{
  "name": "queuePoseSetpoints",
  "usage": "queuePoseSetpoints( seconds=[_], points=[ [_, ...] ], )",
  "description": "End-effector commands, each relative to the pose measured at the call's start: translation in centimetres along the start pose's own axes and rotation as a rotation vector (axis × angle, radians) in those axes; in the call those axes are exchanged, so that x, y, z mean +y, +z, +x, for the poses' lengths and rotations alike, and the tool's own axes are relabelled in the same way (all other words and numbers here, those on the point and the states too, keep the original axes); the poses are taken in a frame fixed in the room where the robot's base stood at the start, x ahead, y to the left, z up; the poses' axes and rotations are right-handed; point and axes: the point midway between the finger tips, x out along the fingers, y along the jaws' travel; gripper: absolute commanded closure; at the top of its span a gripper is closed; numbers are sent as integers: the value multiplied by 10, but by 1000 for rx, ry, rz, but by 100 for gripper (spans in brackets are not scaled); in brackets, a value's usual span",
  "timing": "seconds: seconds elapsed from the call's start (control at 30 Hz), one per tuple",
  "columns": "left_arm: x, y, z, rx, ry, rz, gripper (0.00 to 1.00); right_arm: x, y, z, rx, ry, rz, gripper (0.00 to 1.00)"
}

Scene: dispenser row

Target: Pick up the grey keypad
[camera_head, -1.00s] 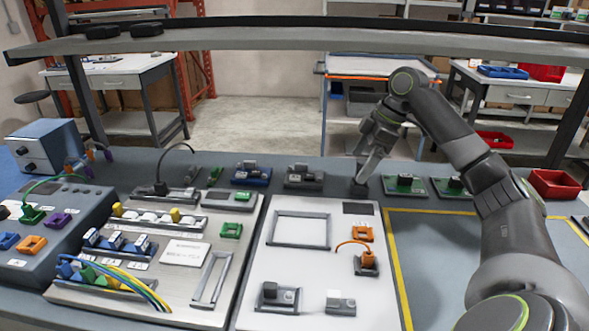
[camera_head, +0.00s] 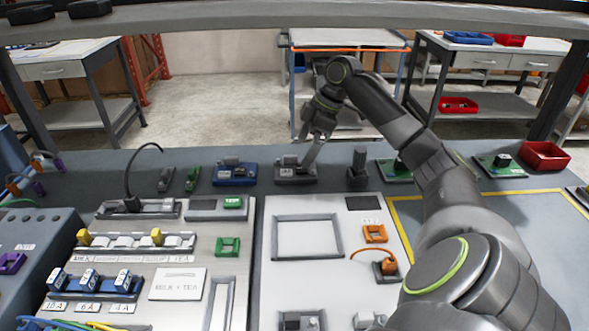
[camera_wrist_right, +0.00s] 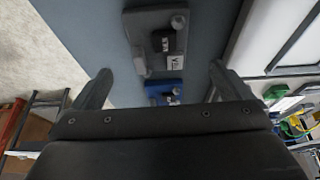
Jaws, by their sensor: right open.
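A grey unit that may be the grey keypad (camera_head: 288,175) sits in the back row of the bench, left of a black upright post. In the right wrist view the same grey unit (camera_wrist_right: 147,22) has a dark block, a white label and a round knob. My left gripper is out of view.
A blue-based unit (camera_head: 235,175) stands close on the left, with small green and grey pieces beyond it. The black post (camera_head: 357,168) stands close on the right. A white panel (camera_head: 345,230) lies in front. A shelf edge (camera_head: 290,24) crosses above.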

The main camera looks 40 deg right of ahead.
Motion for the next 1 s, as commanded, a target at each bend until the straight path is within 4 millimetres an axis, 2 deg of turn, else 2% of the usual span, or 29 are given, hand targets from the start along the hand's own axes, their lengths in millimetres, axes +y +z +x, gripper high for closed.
queuePoseSetpoints(
  seconds=[0.17, 0.4, 0.5, 0.8, 1.0],
  points=[
    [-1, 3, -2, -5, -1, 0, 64, 0, 0, 13, 0, -1, 1, 2],
    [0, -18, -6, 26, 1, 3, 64, -2, -4, 47, 2, -4, 1, 2],
    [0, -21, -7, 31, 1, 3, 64, -2, -4, 58, 1, -3, 1, 2],
    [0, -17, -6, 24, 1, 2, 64, -1, -3, 62, -1, 1, 0, 2],
    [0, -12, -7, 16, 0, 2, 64, -2, -3, 62, 0, 1, 0, 28]
  ],
)
